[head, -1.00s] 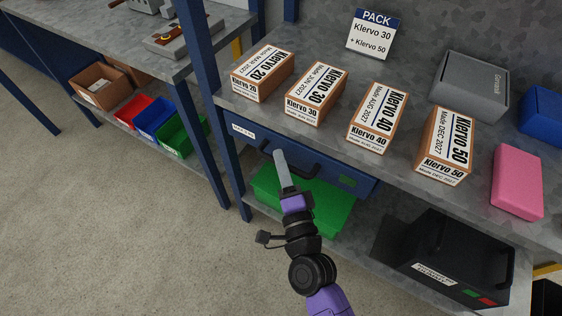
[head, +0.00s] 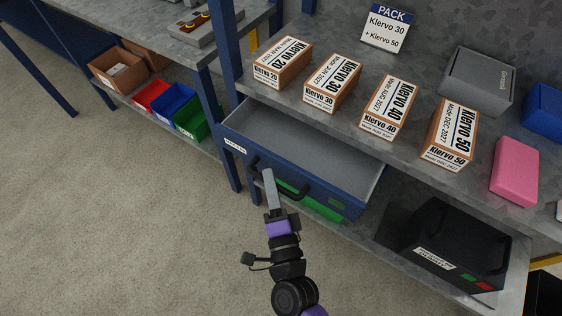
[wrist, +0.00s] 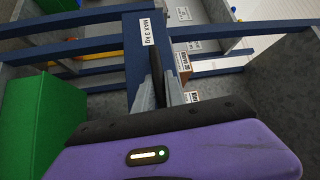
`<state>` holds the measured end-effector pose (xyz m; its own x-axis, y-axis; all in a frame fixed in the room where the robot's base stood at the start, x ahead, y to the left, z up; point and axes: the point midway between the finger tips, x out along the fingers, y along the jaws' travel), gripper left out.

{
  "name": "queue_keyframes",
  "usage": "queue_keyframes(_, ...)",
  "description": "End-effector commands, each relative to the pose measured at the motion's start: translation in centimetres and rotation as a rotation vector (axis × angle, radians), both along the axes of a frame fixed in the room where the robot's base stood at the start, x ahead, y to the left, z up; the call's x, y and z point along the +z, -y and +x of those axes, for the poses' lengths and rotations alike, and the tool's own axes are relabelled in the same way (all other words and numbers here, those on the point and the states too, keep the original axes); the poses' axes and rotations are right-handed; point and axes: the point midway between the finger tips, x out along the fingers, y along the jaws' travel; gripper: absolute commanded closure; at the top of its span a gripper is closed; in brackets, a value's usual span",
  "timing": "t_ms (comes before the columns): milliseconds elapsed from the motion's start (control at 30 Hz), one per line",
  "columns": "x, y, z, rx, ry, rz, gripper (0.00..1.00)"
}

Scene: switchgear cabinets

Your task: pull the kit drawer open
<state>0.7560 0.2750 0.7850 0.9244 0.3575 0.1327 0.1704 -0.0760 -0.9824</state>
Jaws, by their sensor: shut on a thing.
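The blue kit drawer (head: 290,150) hangs under the bench top and stands pulled out, its grey inside showing empty in the head view. A black bar handle (head: 304,192) runs along its front. My gripper (head: 267,174) is at the left part of the handle, its fingers shut on it. In the wrist view my gripper (wrist: 165,85) has its fingers either side of the dark handle bar (wrist: 183,62), in front of the blue drawer front (wrist: 137,62) with a "MAX 3 kg" label. The fingertips partly hide the handle.
Several Klervo boxes (head: 332,84) stand on the bench top above the drawer. A green bin (head: 310,203) sits on the shelf below, with a black case (head: 450,245) to its right. The floor (head: 130,230) in front is clear.

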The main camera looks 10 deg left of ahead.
Motion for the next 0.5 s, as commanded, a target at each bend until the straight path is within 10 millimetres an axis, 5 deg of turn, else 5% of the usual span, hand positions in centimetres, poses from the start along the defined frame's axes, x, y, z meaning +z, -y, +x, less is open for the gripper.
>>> queue_keyframes(233,0.1,-2.5,-5.9,0.000,-0.006,-0.001,1.00)
queue_keyframes(500,-0.1,-4.3,-9.8,-0.001,-0.003,-0.001,1.00)
